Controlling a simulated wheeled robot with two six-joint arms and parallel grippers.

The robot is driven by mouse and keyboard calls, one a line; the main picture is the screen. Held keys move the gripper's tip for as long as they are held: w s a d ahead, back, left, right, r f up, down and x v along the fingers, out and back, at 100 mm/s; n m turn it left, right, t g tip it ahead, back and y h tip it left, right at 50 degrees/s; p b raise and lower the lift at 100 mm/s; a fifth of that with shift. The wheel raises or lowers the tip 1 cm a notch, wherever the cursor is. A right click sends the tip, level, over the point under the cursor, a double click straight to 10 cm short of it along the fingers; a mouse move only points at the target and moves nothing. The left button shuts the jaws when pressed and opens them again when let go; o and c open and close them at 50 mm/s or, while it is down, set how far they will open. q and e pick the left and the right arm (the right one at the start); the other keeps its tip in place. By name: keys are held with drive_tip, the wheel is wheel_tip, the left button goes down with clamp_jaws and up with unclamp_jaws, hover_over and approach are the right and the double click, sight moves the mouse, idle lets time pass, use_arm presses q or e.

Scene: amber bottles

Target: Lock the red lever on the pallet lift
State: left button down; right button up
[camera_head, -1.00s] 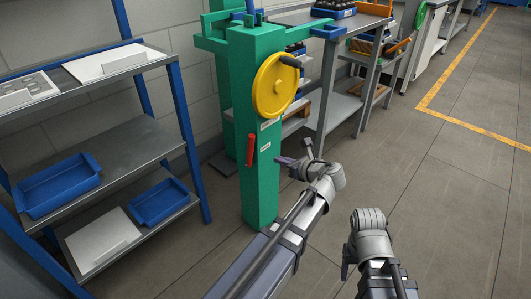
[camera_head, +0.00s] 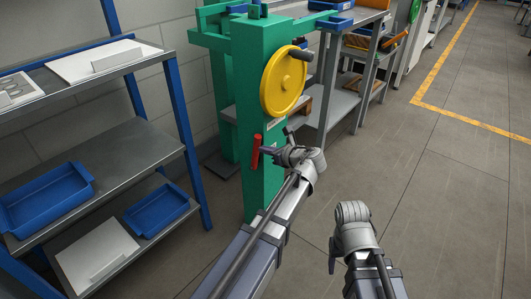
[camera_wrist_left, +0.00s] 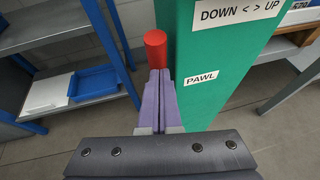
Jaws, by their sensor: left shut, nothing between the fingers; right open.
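The pallet lift is a green post (camera_head: 262,90) with a yellow handwheel (camera_head: 284,82). The red lever (camera_head: 256,151) is on the post's front left, close to upright and leaning slightly right at its top. In the left wrist view the red lever (camera_wrist_left: 156,48) stands just beyond the fingertips, left of a "PAWL" label (camera_wrist_left: 201,78). My left gripper (camera_head: 269,151) is shut and empty, its tips beside the lever's right side; I cannot tell if they touch it. In the wrist view its purple fingers (camera_wrist_left: 160,78) are together. My right gripper (camera_head: 332,262) is open, low over the floor.
A grey shelf with blue posts (camera_head: 110,150) stands at the left, holding blue bins (camera_head: 158,210) and white boards. A grey workbench (camera_head: 350,35) is behind the post. The floor (camera_head: 430,200) at the right is clear, with a yellow line (camera_head: 460,120).

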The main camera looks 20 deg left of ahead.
use_arm(q)
drive_tip(key=a+p, duration=0.1)
drive_tip(key=p, duration=0.1)
drive_tip(key=r+h+p, duration=0.1)
drive_tip(key=shift+w+a+r+g+p, duration=0.25)
drive_tip(key=shift+w+a+g+p, duration=0.05)
drive_tip(key=shift+a+g+p, duration=0.1)
drive_tip(key=shift+w+a, duration=0.25)
drive_tip(key=shift+a, duration=0.35)
drive_tip(key=shift+w+a, duration=0.2)
drive_tip(key=shift+a, duration=0.35)
drive_tip(key=shift+w+a, duration=0.15)
drive_tip(key=shift+a, duration=0.25)
drive_tip(key=shift+r, duration=0.1)
drive_tip(key=p+v, duration=0.3)
drive_tip(key=v, duration=0.2)
drive_tip(key=shift+d+r, duration=0.15)
drive_tip(key=shift+d, duration=0.05)
drive_tip(key=p, duration=0.6)
approach(257, 140)
drive_tip(key=r, duration=0.3)
drive_tip(key=shift+a+r, duration=0.1)
drive_tip(key=shift+a, duration=0.2)
